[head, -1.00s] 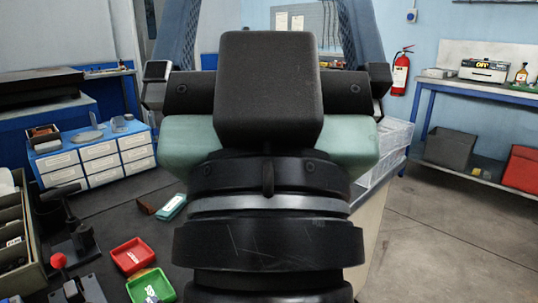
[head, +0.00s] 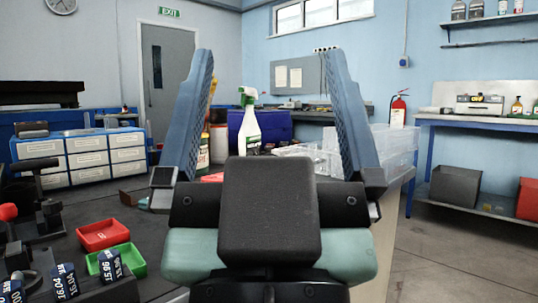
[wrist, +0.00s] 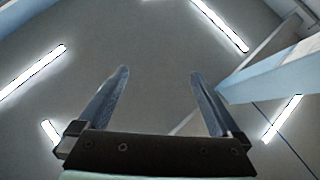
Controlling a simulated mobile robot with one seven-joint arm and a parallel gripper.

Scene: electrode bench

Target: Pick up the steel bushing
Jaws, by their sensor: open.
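I cannot make out a steel bushing in either view. My gripper (head: 267,54) stands upright in the middle of the head view, with its two blue fingers wide apart and nothing between them. In the wrist view my gripper (wrist: 160,71) is also open and empty, pointing at the ceiling and its lights. It is well apart from the items on the dark bench.
At lower left are a red tray (head: 92,240), a green tray (head: 133,256) and blue-labelled cylinders (head: 65,281). Behind are a drawer cabinet (head: 83,158), a spray bottle (head: 249,133) and clear bins (head: 395,150). Open floor (head: 455,255) lies at right.

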